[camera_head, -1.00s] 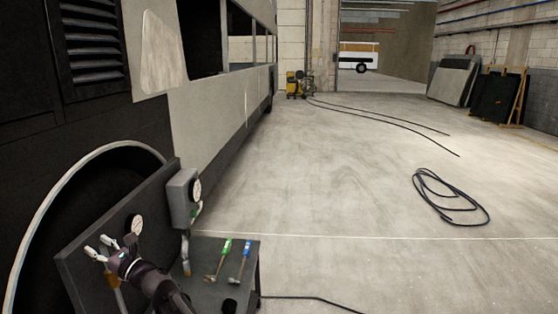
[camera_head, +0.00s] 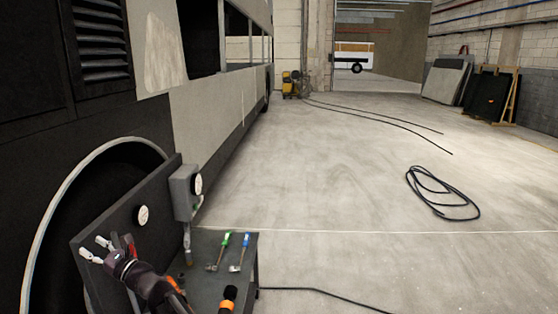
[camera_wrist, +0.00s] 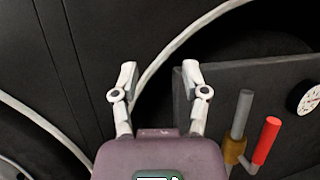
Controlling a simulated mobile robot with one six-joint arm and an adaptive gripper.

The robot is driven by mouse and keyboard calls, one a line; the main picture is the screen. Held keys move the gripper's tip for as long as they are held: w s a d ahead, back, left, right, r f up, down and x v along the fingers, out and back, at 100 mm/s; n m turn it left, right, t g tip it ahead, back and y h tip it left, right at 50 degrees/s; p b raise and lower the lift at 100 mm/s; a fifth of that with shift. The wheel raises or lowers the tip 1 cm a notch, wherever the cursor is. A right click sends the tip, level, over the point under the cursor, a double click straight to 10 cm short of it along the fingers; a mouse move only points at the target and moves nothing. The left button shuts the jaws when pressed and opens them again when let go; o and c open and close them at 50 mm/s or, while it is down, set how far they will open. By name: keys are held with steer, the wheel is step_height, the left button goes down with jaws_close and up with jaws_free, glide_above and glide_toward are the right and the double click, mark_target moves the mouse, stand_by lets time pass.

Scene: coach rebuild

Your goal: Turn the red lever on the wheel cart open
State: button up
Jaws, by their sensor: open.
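The red lever (camera_wrist: 267,140) shows in the wrist view at the right, tilted, its lower end near a brass fitting (camera_wrist: 234,150) with a grey pipe (camera_wrist: 242,115). In the head view a bit of red (camera_head: 131,244) shows just behind my gripper, mostly hidden by it. The wheel cart (camera_head: 212,287) stands beside the coach, with a dark upright panel (camera_head: 160,190). My gripper (camera_wrist: 159,76) is open and empty in the wrist view, left of the lever and apart from it. In the head view my gripper (camera_head: 94,248) is in front of the panel.
A gauge (camera_head: 142,215) is on the panel, and a grey box (camera_head: 182,192) with another gauge is at its edge. A green-handled tool (camera_head: 219,250) and a blue-handled tool (camera_head: 241,252) lie on the cart. A cable coil (camera_head: 440,195) lies on the open floor.

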steer(key=w+d+f+n+g+h+b, duration=0.15)
steer(key=d+f+n+h, duration=0.4)
steer(key=d, duration=0.75)
steer(key=w+d+f+n+h+b, duration=0.25)
steer(key=d+f+n, duration=0.35)
steer(key=d+f, duration=0.55)
steer(key=w+d+f+n+g+h+b, duration=0.1)
steer(key=d+f+n+h+b, duration=0.25)
steer(key=d+f+n, duration=0.65)
steer(key=s+d+f+g+h+b, duration=0.1)
steer(key=s+d+f+h, duration=0.25)
steer(key=d, duration=0.85)
steer(key=s+d+f+m+h, duration=0.15)
steer(key=d+h, duration=0.25)
steer(key=d, duration=0.7)
steer(key=s+d+f+g+h+b, duration=0.1)
steer(key=s+d+f+h, duration=0.2)
steer(key=d, duration=0.9)
step_height(320, 180, up, 26)
steer(key=p, duration=2.6)
steer(key=shift+w, duration=0.25)
